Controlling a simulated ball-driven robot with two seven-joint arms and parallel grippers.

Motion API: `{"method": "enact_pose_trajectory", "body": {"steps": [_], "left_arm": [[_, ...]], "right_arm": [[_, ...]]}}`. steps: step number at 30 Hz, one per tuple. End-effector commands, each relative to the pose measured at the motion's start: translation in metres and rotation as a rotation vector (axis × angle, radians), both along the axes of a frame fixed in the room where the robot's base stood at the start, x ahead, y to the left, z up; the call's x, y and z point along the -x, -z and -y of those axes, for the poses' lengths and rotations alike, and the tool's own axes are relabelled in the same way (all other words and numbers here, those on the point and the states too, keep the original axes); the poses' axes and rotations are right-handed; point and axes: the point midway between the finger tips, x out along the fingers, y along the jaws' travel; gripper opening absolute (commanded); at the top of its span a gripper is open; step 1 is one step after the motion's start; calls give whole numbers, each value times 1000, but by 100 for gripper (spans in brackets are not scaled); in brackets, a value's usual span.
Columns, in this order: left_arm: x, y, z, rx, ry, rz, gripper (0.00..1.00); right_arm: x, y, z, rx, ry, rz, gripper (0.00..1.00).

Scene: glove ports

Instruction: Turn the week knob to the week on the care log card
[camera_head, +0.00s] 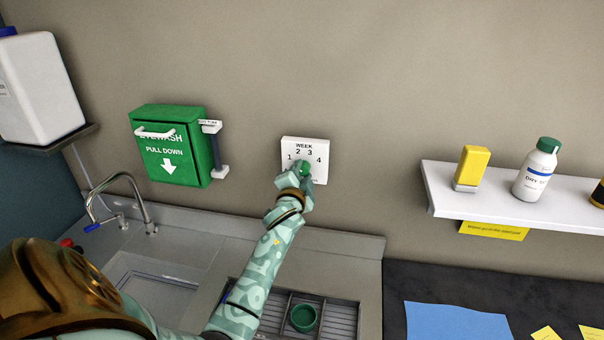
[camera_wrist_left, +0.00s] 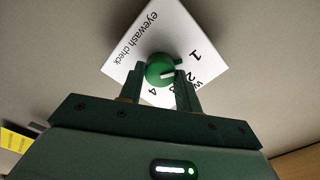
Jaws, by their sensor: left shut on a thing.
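The white week plate (camera_head: 305,152) is on the wall in the head view, with the numbers 1 to 4 around a green knob (camera_head: 304,168). In the left wrist view the plate (camera_wrist_left: 130,62) looks rotated and reads "eyewash check". There the green knob (camera_wrist_left: 158,66) sits between the fingers of my left gripper (camera_wrist_left: 158,80), which is shut on it. In the head view my left gripper (camera_head: 304,178) covers the plate's lower part. I cannot make out a care log card.
A green eyewash box (camera_head: 170,145) hangs left of the plate. A tap (camera_head: 140,190) and sink (camera_head: 150,285) are below. The white shelf (camera_head: 530,208) at right holds a yellow item (camera_head: 471,168) and a bottle (camera_head: 536,172). A blue sheet (camera_head: 455,322) lies on the dark counter.

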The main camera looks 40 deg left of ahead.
Motion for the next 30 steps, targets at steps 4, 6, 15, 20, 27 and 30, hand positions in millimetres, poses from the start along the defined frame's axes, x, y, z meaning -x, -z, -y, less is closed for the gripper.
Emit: {"method": "enact_pose_trajectory", "body": {"steps": [4,6,15,20,27,30], "left_arm": [[0,2,0,3,0,-2,11],[0,2,0,3,0,-2,11],[0,1,0,2,0,-1,56],[0,1,0,2,0,-1,56],[26,2,14,3,1,-2,56],[49,2,27,3,0,-3,56]], "right_arm": [[0,0,0,0,0,0,36],[0,0,0,0,0,0,36],[0,0,0,0,0,0,36],[0,0,0,0,0,0,36],[0,-1,0,0,0,0,36],[0,0,-1,-1,0,0,36]]}}
